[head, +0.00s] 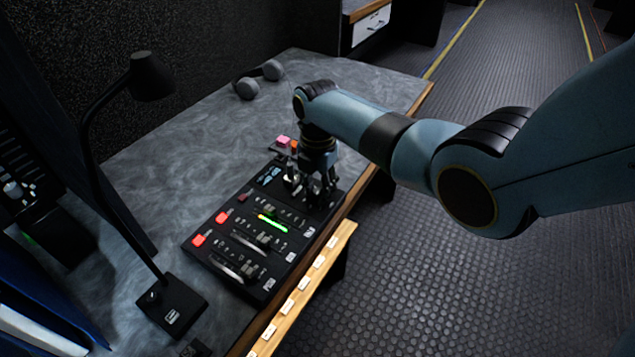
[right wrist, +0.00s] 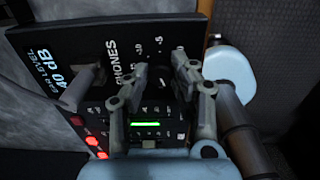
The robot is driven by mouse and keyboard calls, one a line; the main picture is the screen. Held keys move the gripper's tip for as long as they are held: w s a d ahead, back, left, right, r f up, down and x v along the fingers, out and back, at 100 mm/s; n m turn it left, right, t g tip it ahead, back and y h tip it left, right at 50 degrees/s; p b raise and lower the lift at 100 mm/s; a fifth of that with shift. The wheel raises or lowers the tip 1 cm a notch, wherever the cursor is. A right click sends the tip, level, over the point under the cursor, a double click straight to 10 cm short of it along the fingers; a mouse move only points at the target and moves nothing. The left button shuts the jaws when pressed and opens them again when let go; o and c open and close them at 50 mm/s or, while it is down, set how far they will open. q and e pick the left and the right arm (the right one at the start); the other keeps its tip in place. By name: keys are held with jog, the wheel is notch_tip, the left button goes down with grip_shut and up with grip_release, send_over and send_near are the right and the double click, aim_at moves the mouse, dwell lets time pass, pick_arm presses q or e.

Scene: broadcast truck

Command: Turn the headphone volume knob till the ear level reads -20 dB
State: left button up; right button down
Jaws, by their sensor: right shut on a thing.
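The black mixing panel (head: 225,258) lies on the grey desk. My right gripper (head: 318,190) reaches down over its far right part; in the right wrist view the gripper (right wrist: 160,76) is shut on the dark headphone volume knob (right wrist: 163,86), one finger on each side. The fingers hide part of the knob. Beside it is the label PHONES and scale marks, with -10 and -5 legible. The ear level readout (right wrist: 50,68) shows 40 dB; I cannot clearly make out a minus sign. My left gripper is not in view.
A black desk lamp (head: 172,303) stands left of the panel. Headphones (head: 258,80) lie at the back of the desk. Lit red buttons (head: 198,240) and a green meter (head: 273,223) are on the panel. A labelled wooden ledge (head: 303,290) runs along the front edge.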

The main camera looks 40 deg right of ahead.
aim_at(318, 191)
jog(key=shift+m, duration=0.6)
jog(key=shift+p, duration=0.35)
jog(key=c, duration=1.1)
grip_release()
notch_tip(318, 191, up, 12)
